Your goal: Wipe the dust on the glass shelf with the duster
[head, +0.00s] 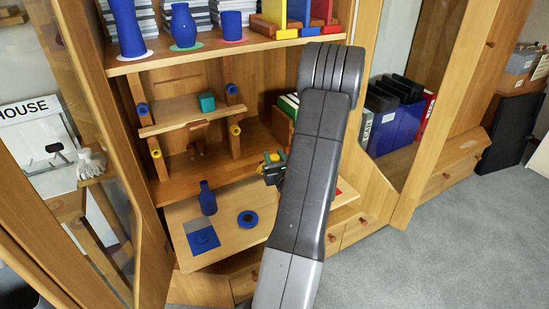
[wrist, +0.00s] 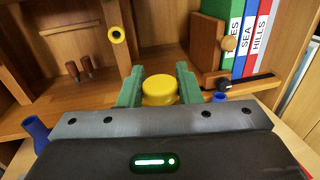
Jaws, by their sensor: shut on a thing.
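My gripper (wrist: 158,88) has green fingers and is shut on a yellow round piece (wrist: 160,90) with a flat top. In the head view my gripper (head: 272,168) is in front of the cabinet's middle bay, with the yellow piece (head: 271,157) at its tip. What lies under the piece is hidden by my gripper. I cannot make out a duster, a glass shelf or dust for certain. A white glove-like thing (head: 91,163) lies on a wooden stand at the left, behind a glass door.
A blue bottle (head: 208,199), a blue ring (head: 247,219) and a blue square (head: 203,240) are on the fold-down board (head: 180,212). Books (wrist: 247,45) stand at the right in the wrist view.

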